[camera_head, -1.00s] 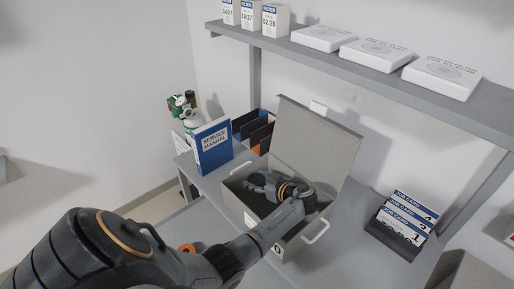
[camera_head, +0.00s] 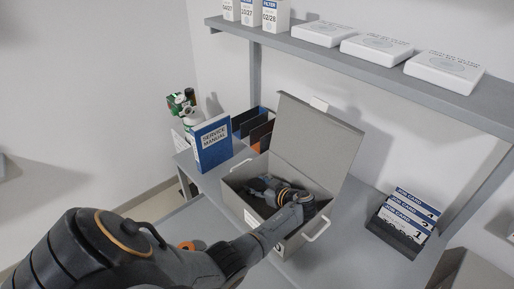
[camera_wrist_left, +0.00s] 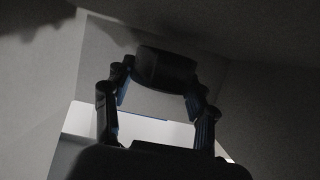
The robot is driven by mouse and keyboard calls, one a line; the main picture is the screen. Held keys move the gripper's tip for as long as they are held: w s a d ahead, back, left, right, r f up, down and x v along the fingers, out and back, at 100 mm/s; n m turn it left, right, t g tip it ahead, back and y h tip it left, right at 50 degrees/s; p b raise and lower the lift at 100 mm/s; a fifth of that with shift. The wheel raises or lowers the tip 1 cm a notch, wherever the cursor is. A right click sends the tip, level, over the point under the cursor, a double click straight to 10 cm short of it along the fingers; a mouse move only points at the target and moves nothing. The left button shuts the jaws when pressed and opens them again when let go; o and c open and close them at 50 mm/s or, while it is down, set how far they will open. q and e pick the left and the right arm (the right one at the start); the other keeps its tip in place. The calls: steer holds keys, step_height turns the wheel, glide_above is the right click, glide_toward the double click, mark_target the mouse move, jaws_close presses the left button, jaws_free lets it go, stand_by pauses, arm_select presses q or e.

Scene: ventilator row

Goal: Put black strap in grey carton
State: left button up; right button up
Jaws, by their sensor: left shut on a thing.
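The grey carton (camera_head: 318,142) stands open on the bench in the head view, its lid tilted up at the back. My left gripper (camera_head: 259,186) reaches into it from the front right, with its fingers below the rim. In the left wrist view the two fingers are closed around a dark, rounded thing (camera_wrist_left: 165,68), which looks like the black strap. In the head view the strap is hard to tell from the dark fingers and the shaded inside of the carton. My right gripper is not in view.
A blue service manual (camera_head: 213,146) stands left of the carton, with a folder rack (camera_head: 262,135) behind it. A job card holder (camera_head: 397,237) is at the right. A shelf (camera_head: 350,58) with white boxes runs above. The bench between carton and card holder is clear.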

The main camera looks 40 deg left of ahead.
arm_select(q)
steer(key=shift+f, duration=0.2)
steer(key=o, duration=1.2)
steer(key=shift+r, duration=0.1)
steer(key=shift+r+p, duration=0.3)
steer(key=shift+p, duration=0.05)
steer(key=shift+r+p, duration=0.35)
steer(key=shift+p, duration=0.1)
steer(key=b+v, duration=0.2)
steer(key=v, duration=0.5)
steer(key=shift+d, duration=0.3)
